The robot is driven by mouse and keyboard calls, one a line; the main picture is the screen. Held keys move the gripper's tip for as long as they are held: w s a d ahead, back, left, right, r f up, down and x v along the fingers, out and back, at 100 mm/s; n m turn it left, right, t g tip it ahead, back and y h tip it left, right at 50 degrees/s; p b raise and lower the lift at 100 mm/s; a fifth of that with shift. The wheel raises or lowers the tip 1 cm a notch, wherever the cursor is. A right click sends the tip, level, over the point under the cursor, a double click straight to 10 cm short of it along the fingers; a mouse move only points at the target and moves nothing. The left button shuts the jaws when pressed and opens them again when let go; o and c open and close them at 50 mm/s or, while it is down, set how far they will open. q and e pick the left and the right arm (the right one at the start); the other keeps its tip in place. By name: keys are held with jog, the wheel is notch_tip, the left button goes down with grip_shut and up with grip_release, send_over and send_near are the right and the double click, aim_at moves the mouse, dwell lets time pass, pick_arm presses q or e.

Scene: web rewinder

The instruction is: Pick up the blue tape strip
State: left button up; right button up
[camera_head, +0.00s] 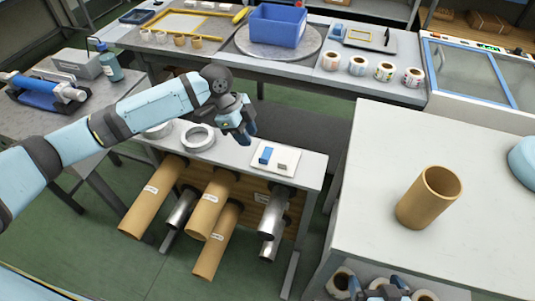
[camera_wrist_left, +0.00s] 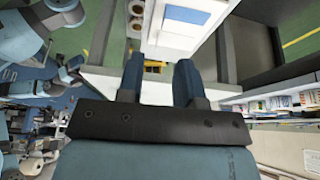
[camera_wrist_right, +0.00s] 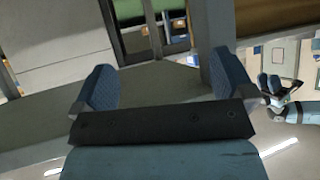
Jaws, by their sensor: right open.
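The blue tape strip (camera_head: 266,155) lies on a small white plate (camera_head: 259,165) on the low grey bench in the head view. A small grey piece (camera_head: 282,167) lies beside it. My left gripper (camera_head: 245,134) hangs above the bench, up and left of the strip, apart from it. In the left wrist view its two fingers (camera_wrist_left: 159,82) stand partly apart with nothing held between them. My right gripper (camera_head: 380,291) shows only partly at the bottom edge of the head view. In the right wrist view its fingers (camera_wrist_right: 166,85) are wide apart and empty.
White rings (camera_head: 198,137) lie on the bench left of the plate. Cardboard and metal tubes (camera_head: 212,203) stick out below it. A cardboard core (camera_head: 429,198) stands on the right table (camera_head: 385,145). A blue bin (camera_head: 277,26) sits on the back table.

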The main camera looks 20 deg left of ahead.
aim_at(266, 165)
pick_arm(q)
jog(key=b+x, duration=0.1)
jog(key=x, duration=0.9)
jog(key=shift+w+d, duration=0.1)
jog(key=shift+w, duration=0.1)
grip_shut()
